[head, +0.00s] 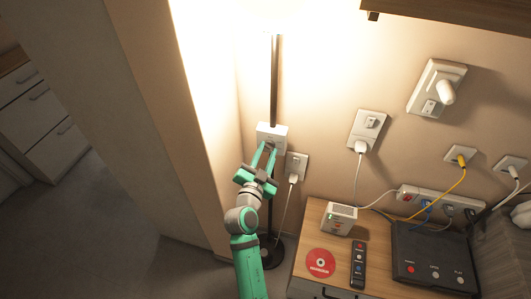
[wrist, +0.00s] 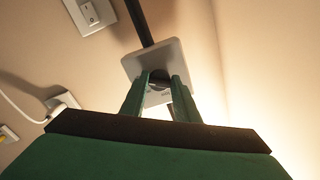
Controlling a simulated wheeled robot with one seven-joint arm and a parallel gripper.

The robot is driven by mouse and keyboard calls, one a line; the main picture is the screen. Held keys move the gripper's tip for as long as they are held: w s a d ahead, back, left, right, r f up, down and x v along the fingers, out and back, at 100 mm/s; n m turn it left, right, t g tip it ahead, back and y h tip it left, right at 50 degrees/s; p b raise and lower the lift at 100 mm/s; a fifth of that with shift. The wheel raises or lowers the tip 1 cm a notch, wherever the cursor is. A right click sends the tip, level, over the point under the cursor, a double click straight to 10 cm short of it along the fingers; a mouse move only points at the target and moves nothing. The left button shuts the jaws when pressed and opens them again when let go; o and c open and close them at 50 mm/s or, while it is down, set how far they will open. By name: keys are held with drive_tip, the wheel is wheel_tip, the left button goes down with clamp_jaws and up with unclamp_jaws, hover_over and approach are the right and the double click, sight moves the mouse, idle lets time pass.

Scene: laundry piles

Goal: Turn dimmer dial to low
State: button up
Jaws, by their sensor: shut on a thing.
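The dimmer is a small white box (head: 272,132) on the dark pole of a lit floor lamp, left of the nightstand. In the wrist view its pale plate (wrist: 168,55) is straight ahead, with a dark round dial (wrist: 160,77) partly hidden between the fingers. My gripper (head: 267,150) reaches up to the box from below. Its two green fingers (wrist: 160,82) are shut on the dial. The dial's marking and exact setting cannot be made out. The lamp (head: 275,80) glows brightly at the top.
A wooden nightstand (head: 298,262) at right holds a red disc (head: 320,262), a remote (head: 358,265), a small white clock-like box (head: 340,218) and a black router-like box (head: 432,258). Wall sockets with plugs and cables are close to the right of my gripper. A wall edge (head: 165,100) stands to the left.

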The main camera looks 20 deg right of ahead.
drive_tip(key=n, duration=1.8)
drive_tip(key=shift+s+d+r+n, duration=0.15)
drive_tip(key=shift+r+n, duration=0.1)
drive_tip(key=shift+n, duration=0.15)
drive_tip(key=n, duration=0.4)
drive_tip(key=shift+n, duration=0.4)
drive_tip(key=o, duration=1)
drive_tip(key=shift+o, duration=0.2)
